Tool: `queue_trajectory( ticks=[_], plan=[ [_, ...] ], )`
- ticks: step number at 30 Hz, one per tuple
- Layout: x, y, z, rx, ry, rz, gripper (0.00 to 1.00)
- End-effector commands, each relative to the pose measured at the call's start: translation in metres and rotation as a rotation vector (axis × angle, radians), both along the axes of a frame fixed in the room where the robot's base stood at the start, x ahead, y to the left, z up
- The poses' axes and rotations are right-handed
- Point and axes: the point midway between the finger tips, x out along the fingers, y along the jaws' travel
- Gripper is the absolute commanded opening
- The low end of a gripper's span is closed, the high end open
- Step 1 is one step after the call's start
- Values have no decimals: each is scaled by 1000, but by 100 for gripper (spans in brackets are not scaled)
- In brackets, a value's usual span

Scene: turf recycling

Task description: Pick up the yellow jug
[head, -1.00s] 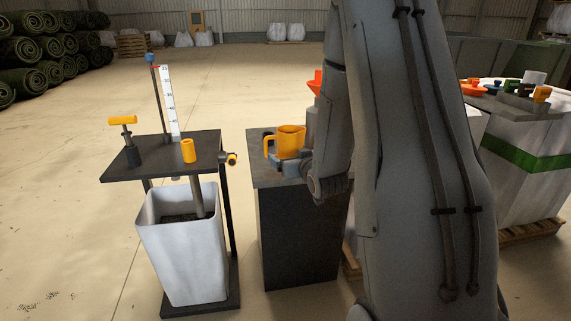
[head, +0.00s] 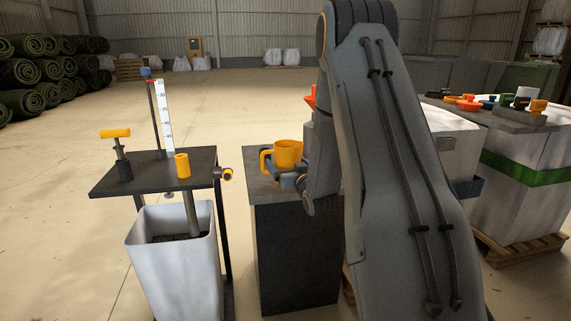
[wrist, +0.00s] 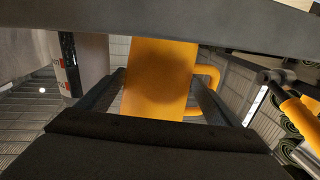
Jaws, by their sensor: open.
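The yellow jug (head: 288,154) stands upright on the dark cabinet (head: 290,225), with its handle toward the left in the head view. In the wrist view the jug (wrist: 158,82) fills the middle, its handle to the right. My gripper (head: 284,178) is open, low at the jug. In the wrist view its two fingers (wrist: 160,98) lie on either side of the jug body. I cannot tell whether they touch it. My arm hides the right part of the cabinet top in the head view.
A stand (head: 150,171) with yellow-handled fittings and a white scale (head: 165,118) is to the left, above a white bin (head: 172,255). An orange funnel-like piece (head: 310,97) shows behind the jug. White sacks and a bench (head: 500,115) of coloured parts are at right.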

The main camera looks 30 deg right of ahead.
Motion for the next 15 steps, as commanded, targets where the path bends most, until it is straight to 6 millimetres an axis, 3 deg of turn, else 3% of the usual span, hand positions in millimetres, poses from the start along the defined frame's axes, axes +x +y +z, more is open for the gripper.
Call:
queue_trajectory(
  ticks=[8, 15],
  plan=[
    [4, -1, 0, 0, 2, -1, 86],
    [4, -1, 0, 0, 1, -1, 48]
  ],
)
